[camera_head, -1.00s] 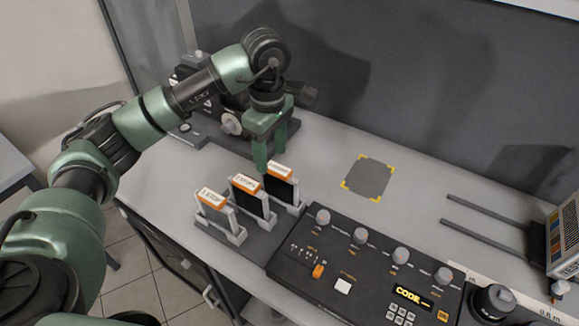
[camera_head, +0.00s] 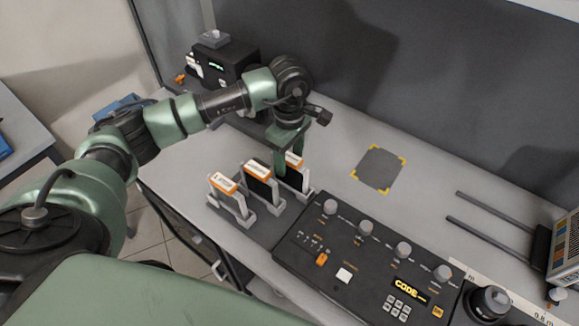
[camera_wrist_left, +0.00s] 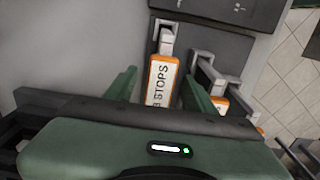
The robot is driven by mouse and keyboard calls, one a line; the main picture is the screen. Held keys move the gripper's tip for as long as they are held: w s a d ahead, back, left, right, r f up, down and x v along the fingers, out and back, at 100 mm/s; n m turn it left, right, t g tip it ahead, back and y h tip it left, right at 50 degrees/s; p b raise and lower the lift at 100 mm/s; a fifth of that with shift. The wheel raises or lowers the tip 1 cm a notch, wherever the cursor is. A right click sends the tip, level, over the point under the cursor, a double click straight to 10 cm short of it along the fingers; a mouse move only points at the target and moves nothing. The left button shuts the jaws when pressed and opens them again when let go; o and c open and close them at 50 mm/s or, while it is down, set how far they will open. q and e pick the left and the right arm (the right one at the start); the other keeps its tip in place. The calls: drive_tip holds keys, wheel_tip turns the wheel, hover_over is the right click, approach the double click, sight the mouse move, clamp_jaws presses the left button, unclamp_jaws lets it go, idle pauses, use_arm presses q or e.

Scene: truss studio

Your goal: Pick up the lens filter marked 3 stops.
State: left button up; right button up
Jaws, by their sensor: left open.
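Three dark filters with orange-and-white tops stand upright in a rack (camera_head: 258,228). In the left wrist view, the filter marked 3 stops (camera_wrist_left: 161,82) lies between the two green fingers of my left gripper (camera_wrist_left: 160,92), its label readable and its leading digit partly cut off. In the head view it is the rightmost filter (camera_head: 293,178), partly hidden by my left gripper (camera_head: 289,162). That gripper is open, with its fingers pointing down around the filter's top. The middle filter (camera_head: 258,180) and left filter (camera_head: 229,196) stand beside it. My right gripper is out of view.
A control panel (camera_head: 365,262) with knobs and a code display lies right of the rack. A grey square pad (camera_head: 378,168) with yellow corner marks is on the clear bench behind it. A black device (camera_head: 222,65) stands at the back left. Two dark rails (camera_head: 490,215) lie at right.

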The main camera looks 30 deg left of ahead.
use_arm(q)
clamp_jaws()
idle(1.4)
